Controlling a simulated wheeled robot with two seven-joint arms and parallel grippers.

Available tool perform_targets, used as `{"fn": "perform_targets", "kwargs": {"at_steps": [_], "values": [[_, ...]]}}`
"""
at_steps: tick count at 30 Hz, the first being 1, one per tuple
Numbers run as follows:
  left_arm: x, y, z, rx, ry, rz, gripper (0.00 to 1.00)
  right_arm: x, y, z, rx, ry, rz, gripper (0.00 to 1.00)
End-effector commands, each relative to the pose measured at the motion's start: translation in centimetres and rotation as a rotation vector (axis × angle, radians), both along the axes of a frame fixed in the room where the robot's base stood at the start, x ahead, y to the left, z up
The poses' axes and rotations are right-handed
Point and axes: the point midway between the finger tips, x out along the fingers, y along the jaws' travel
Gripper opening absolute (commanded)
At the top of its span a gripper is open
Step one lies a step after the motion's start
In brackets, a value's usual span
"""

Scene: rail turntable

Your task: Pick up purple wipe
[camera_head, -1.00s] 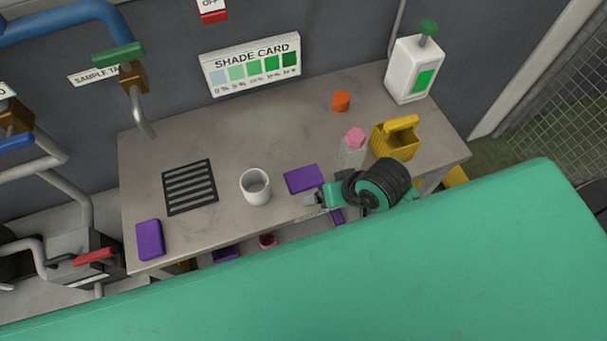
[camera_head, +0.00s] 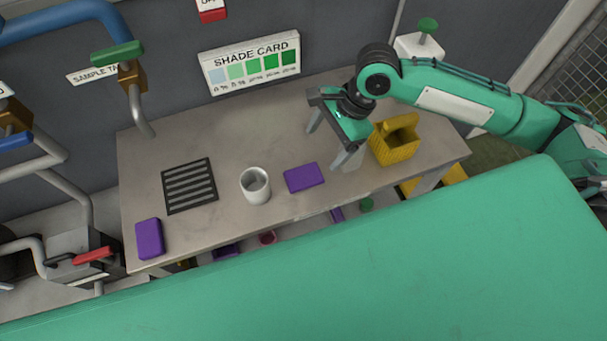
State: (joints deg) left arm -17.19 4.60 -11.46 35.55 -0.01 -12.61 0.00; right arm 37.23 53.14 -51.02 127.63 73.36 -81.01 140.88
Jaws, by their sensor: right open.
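A flat purple wipe (camera_head: 304,177) lies on the grey table right of the white cup. A second purple block or wipe (camera_head: 149,239) lies at the table's front left corner. My right gripper (camera_head: 329,140) is open and empty. It hangs over the table, behind and to the right of the middle purple wipe, with its fingers pointing down toward the table. It is apart from the wipe. My left gripper is not in view.
A white cup (camera_head: 256,186), a black grate (camera_head: 189,186) and a yellow basket (camera_head: 394,141) stand on the table (camera_head: 220,135). The back left of the table is clear.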

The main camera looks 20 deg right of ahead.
Motion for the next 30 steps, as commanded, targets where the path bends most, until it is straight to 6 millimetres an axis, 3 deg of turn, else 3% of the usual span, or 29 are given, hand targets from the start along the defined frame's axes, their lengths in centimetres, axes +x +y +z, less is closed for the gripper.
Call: {"fn": "perform_targets", "kwargs": {"at_steps": [7,18,30], "values": [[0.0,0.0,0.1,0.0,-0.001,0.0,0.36,0.3,-1.1,0.3,-0.011,0.084,-0.135,0.82],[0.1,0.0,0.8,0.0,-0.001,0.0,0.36,0.3,1.5,-5.8,-0.011,0.084,-0.135,0.82],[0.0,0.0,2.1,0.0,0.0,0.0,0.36,1.0,2.8,-9.4,-0.012,0.082,-0.134,0.82]]}}
